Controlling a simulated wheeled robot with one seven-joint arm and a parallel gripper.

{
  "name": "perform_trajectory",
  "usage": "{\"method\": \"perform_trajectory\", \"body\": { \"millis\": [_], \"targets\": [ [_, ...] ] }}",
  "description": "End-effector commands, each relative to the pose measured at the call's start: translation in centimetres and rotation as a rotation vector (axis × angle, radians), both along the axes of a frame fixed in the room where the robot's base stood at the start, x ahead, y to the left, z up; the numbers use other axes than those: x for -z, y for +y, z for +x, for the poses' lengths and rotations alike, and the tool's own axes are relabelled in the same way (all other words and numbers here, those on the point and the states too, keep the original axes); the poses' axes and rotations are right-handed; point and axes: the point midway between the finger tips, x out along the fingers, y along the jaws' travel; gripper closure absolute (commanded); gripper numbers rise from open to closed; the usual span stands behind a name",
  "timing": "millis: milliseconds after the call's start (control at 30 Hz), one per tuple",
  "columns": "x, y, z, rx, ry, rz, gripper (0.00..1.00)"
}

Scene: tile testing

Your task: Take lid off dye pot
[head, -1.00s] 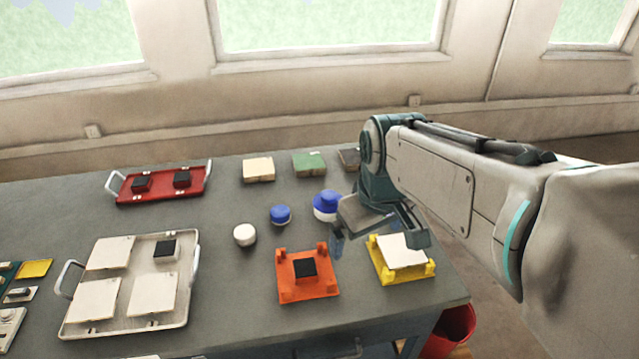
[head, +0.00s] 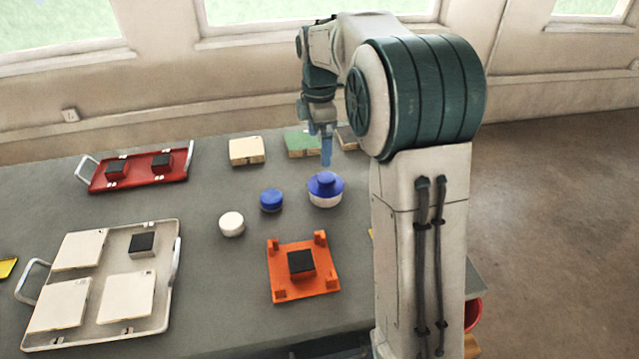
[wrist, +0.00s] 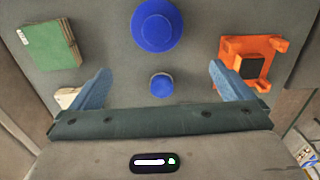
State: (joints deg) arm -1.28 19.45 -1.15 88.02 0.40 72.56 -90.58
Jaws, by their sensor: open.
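The dye pot (head: 325,199) is a white round pot with a blue knobbed lid (head: 324,184) on it, standing on the grey table right of a smaller blue round item (head: 271,200). In the wrist view the lid (wrist: 157,25) is seen from above, at the top centre. The small blue item (wrist: 161,85) is lower, between the finger lines. My gripper (head: 327,160) points down above and just behind the lid in the head view, apart from it. Its two blue fingers (wrist: 159,68) are spread and empty in the wrist view.
A white round item (head: 231,223) stands to the left. An orange fixture (head: 276,282) with a dark block is in front. Cream (head: 246,151) and green (head: 303,143) tiles lie behind. Red (head: 184,175) and pale (head: 157,330) trays are left. My arm covers the table's right side.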

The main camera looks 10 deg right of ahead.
Motion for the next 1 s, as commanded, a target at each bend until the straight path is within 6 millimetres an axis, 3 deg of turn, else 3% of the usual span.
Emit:
{"method": "perform_trajectory", "body": {
  "millis": [100,300,533,800,1000],
  "targets": [
    [2.6,-0.7,-0.1,0.013,0.005,0.0,0.0],
    [5.9,-0.8,0.0,0.016,0.002,0.0,0.0],
    [7.5,-0.8,0.0,0.013,0.002,0.0,0.0],
    [11.3,-1.4,0.3,0.011,0.003,0.0,0.0],
    [12.1,-1.4,0.4,0.011,0.0,0.0,0.0]
  ]
}}
